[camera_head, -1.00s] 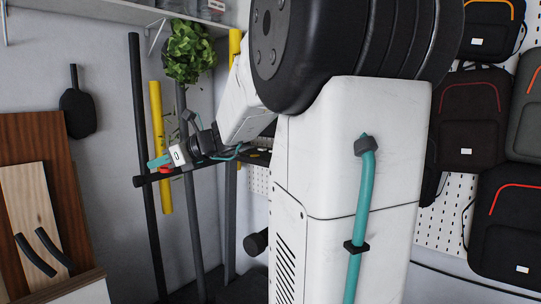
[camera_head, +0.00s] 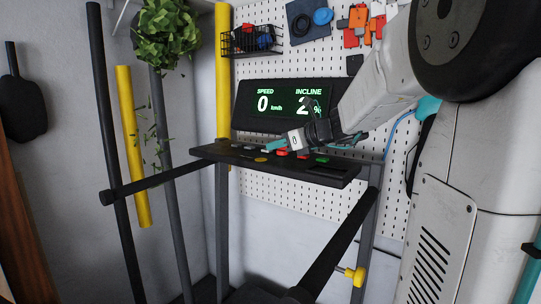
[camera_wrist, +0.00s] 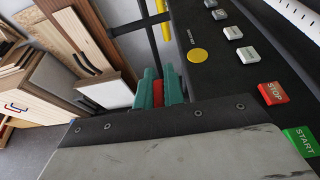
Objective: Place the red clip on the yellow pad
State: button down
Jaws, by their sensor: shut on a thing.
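The red clip (camera_wrist: 157,93) is held between the teal fingers of my gripper (camera_wrist: 159,78) in the wrist view. Only a narrow strip of the clip shows between the fingers. The yellow pad (camera_wrist: 197,55) is a round disc on the black console, to the upper right of the fingertips in that view. In the head view the yellow pad (camera_head: 261,160) lies near the front edge of the console. My gripper (camera_head: 270,146) is over the console there, close to the pad. I cannot surely tell the clip from the red buttons there.
The console (camera_head: 340,172) carries several grey buttons, a red STOP button (camera_wrist: 272,92) and a green START button (camera_wrist: 301,141). A display (camera_head: 285,103) stands behind it. Dark handrails (camera_head: 160,184) reach forward. A plant (camera_head: 168,30) hangs at left.

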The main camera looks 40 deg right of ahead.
send_over(257, 159)
jog(key=shift+s+a+f, duration=0.1)
jog(key=shift+s+f, duration=0.1)
jog(key=shift+f, duration=0.55)
jog(key=shift+w+f, duration=0.1)
jog(key=shift+f, duration=1.65)
jog(key=shift+f, duration=0.1)
jog(key=shift+f, duration=0.15)
jog(key=c, duration=1.5)
grip_release()
jog(key=v, duration=1.2)
jog(key=shift+r, duration=0.25)
